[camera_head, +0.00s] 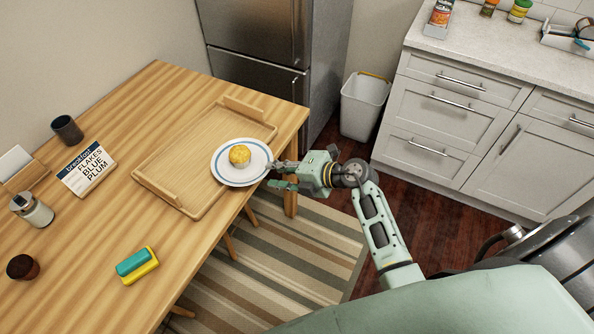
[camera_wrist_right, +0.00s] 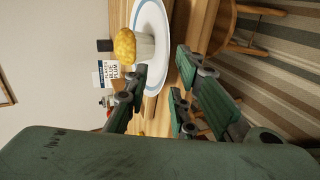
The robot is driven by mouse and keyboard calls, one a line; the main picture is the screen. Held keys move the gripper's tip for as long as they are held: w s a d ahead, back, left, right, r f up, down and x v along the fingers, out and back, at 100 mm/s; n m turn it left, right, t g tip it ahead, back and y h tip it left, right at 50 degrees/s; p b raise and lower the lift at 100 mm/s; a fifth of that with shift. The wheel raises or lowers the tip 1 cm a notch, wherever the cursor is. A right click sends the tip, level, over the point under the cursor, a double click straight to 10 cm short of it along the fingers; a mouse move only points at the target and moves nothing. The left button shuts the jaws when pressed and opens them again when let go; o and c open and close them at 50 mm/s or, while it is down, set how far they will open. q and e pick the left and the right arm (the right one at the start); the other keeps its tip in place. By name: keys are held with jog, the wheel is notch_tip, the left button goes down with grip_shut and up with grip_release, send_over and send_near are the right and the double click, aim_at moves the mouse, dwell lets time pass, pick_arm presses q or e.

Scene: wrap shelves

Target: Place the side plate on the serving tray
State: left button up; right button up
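The side plate (camera_head: 225,174) is white with a blue ring and carries a yellow-topped muffin (camera_head: 240,155). In the head view it overlaps the right part of the wooden serving tray (camera_head: 180,160), its right rim reaching past the tray's side; whether it touches the tray cannot be told. My right gripper (camera_head: 279,175) is at the plate's right rim with its fingers apart. In the wrist view the plate (camera_wrist_right: 155,25) and muffin (camera_wrist_right: 126,46) show just beyond the parted fingers (camera_wrist_right: 162,75). My left gripper is out of view.
On the table (camera_head: 85,250) stand a dark cup (camera_head: 67,130), a cereal box (camera_head: 87,170), a glass jar (camera_head: 32,210) and a brown bowl (camera_head: 22,267). A teal-and-yellow sponge (camera_head: 137,265) lies near the front. A white bin (camera_head: 363,105) stands beyond the table's right edge.

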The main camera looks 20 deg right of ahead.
jog(key=v, duration=0.9)
notch_tip(320, 180, down, 10)
jog(key=a+m+t, duration=0.3)
jog(key=m, duration=0.5)
jog(key=s+d+f+m+g+h, duration=0.1)
jog(key=s+f+m+h, duration=0.2)
jog(key=f, duration=0.4)
jog(key=s+d+f+m+g+h, duration=0.1)
jog(key=s+d+f+m, duration=0.2)
jog(key=f, duration=0.4)
jog(key=s+f+m+h, duration=0.2)
jog(key=s+f+m, duration=0.25)
jog(key=f, duration=0.25)
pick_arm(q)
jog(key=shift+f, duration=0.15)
pick_arm(e)
jog(key=s+f+m+g, duration=0.1)
jog(key=s+f+g, duration=0.2)
jog(key=s, duration=0.7)
jog(key=s+f+m+g+h, duration=0.1)
jog(key=s+f+m+g, duration=0.1)
jog(key=s+f, duration=0.5)
jog(key=s+a+f+m+g, duration=0.1)
jog(key=s+f+g, duration=0.4)
jog(key=s, duration=1)
jog(key=shift+f+m+h, duration=0.35)
jog(key=shift+f+h, duration=0.05)
jog(key=shift+f, duration=0.2)
